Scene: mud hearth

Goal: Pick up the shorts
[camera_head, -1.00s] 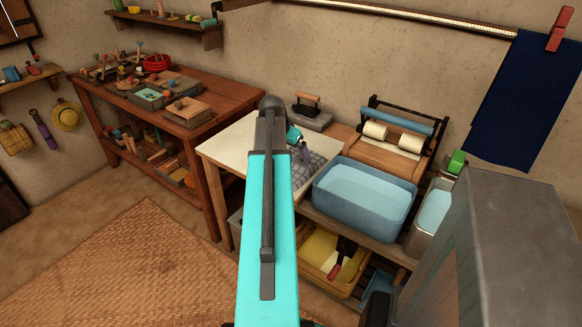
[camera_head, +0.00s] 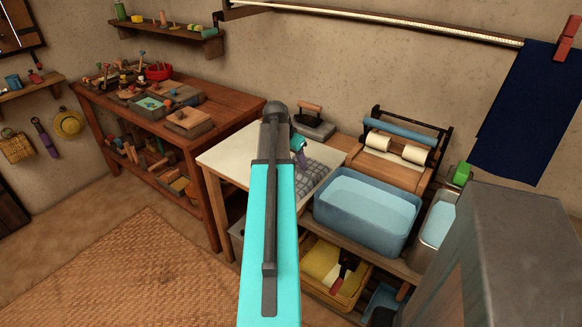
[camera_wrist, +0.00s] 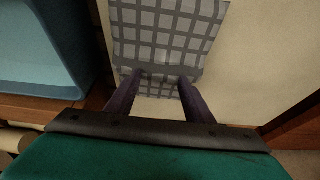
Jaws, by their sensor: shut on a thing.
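The shorts (camera_wrist: 165,35), a grey checked cloth, show in the wrist view against a pale tabletop. In the head view they (camera_head: 318,177) show beside the blue basin, partly hidden by my arm. My gripper (camera_wrist: 162,76) has its two dark fingers at the near edge of the cloth, with a fold between them, and is shut on the shorts. In the head view my gripper (camera_head: 301,157) is small and mostly hidden behind my arm. I cannot tell whether the cloth is clear of the table.
The white table (camera_head: 232,158) is bare left of the cloth. A blue basin of water (camera_head: 367,210) stands close on the right, with a roller wringer (camera_head: 400,150) behind it. A flat iron (camera_head: 313,122) stands at the back. A dark blue cloth (camera_head: 525,110) hangs at right.

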